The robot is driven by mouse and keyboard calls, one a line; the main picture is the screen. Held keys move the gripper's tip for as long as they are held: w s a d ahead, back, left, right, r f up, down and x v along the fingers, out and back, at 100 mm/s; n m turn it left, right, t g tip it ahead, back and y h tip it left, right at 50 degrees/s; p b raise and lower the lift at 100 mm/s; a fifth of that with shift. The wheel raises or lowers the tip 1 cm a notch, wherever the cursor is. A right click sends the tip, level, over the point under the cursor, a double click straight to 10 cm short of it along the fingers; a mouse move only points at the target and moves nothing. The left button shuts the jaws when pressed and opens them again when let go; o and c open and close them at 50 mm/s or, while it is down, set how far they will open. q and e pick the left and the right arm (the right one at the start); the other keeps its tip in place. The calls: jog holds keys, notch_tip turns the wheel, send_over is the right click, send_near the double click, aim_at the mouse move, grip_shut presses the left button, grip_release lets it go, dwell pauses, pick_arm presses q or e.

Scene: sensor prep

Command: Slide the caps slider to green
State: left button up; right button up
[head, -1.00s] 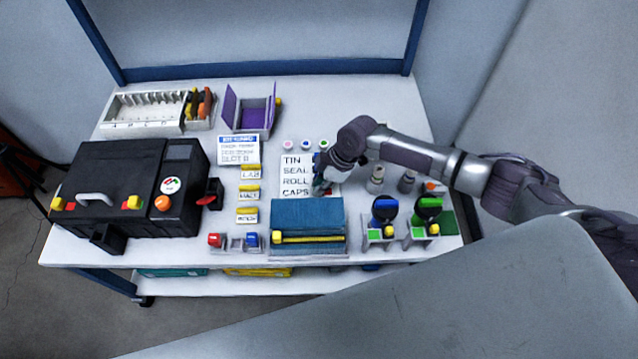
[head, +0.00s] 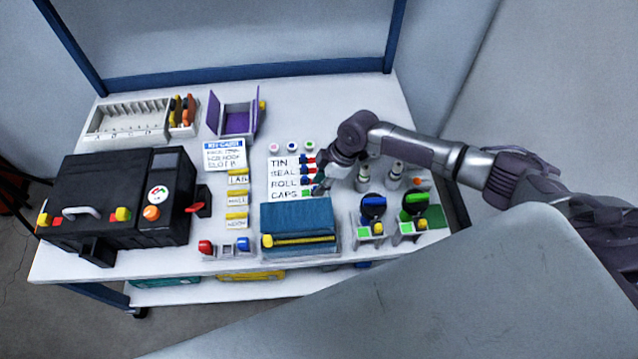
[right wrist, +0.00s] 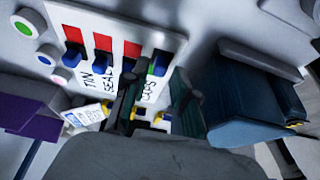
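The label board (head: 282,178) lies on the table with rows TIN, SEAL, ROLL and CAPS. In the right wrist view, the three other sliders show red patches, such as the TIN slider (right wrist: 73,36). The caps slider (right wrist: 160,64) has its blue knob at the far end of its track, with a little green beside it. Green also shows at the caps slider (head: 306,193) in the head view. My right gripper (head: 318,188) is low at the board's right edge, beside the CAPS row. Its fingers (right wrist: 154,84) look apart; contact with the knob is unclear. My left gripper is out of view.
A blue box (head: 298,218) stands just in front of the board. Bottles (head: 363,178) and two dial stands (head: 373,207) stand to its right. Three round buttons (head: 292,146) are behind the board. A black case (head: 115,200) is at the left.

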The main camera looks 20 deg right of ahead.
jog(key=v, duration=1)
jog(key=shift+d+r, duration=0.25)
jog(key=shift+r, duration=0.05)
jog(key=shift+s, duration=0.1)
